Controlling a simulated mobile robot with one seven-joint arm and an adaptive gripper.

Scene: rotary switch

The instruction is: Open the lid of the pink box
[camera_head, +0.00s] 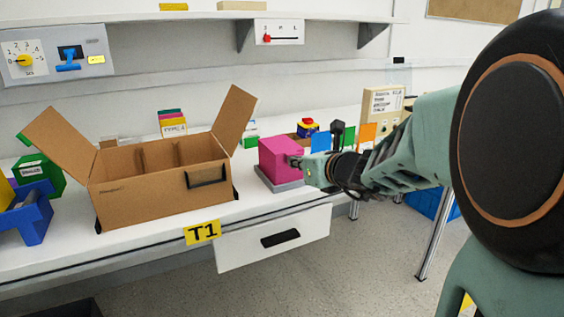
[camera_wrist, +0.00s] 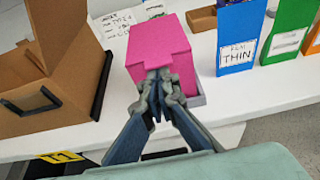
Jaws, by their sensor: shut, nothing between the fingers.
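The pink box (camera_head: 278,157) sits on a grey base (camera_head: 279,184) near the front edge of the white table, right of the cardboard box. Its top looks flat and closed. In the wrist view the pink box (camera_wrist: 158,45) is straight ahead, and its near edge has a notch or tab at the middle. My gripper (camera_head: 296,162) is shut at the box's right side in the head view. In the wrist view my gripper's fingertips (camera_wrist: 158,78) meet right at the box's near edge. They look close to or touching it; I cannot tell which. The fingertips hide part of the near face.
An open cardboard box (camera_head: 150,180) with raised flaps stands to the left. Blue, green and orange folders (camera_wrist: 239,37) stand behind and to the right. Clear table lies in front of the cardboard box.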

